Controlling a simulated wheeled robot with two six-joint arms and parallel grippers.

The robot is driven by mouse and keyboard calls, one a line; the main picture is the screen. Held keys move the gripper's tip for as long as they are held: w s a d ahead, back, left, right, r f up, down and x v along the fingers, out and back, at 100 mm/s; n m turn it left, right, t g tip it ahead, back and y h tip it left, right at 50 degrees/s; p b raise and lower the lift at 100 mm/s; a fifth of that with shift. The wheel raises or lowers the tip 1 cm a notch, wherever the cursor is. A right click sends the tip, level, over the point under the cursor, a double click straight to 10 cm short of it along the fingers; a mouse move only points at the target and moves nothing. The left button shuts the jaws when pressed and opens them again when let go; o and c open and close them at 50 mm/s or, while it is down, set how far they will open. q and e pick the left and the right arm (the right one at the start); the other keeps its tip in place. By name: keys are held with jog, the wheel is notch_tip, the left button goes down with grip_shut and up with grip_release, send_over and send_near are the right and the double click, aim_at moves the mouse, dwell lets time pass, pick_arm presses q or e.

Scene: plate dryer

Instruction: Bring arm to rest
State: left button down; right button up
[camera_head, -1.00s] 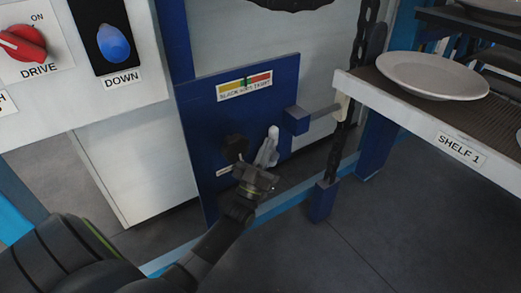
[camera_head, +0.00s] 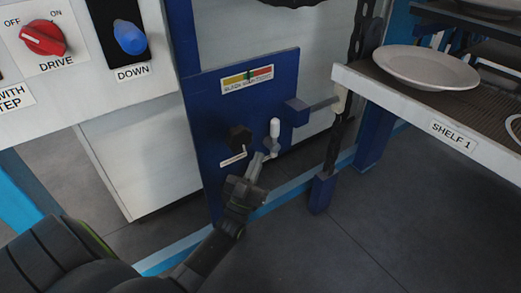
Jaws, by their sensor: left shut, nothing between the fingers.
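My left arm comes in from the lower left. Its gripper (camera_head: 257,172) is shut and empty, just below a small crank handle with a white grip (camera_head: 274,129) on the blue panel (camera_head: 215,115). The fingertips overlap the lower part of the crank in the picture; I cannot tell whether they touch it. A black knob (camera_head: 240,137) sits left of the crank. A slack gauge (camera_head: 247,78) with yellow, green and red bands is at the panel top. My right gripper is not in view.
Shelf 1 (camera_head: 432,113) juts out at the right with a white plate (camera_head: 425,67) on it. A blue block on a rod (camera_head: 298,112) sticks out right of the crank. A control box with a red DRIVE knob (camera_head: 43,40) is at upper left. Grey floor is clear below.

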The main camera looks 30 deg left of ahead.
pick_arm(q)
jog(key=v, duration=0.6)
jog(key=shift+d+r, duration=0.1)
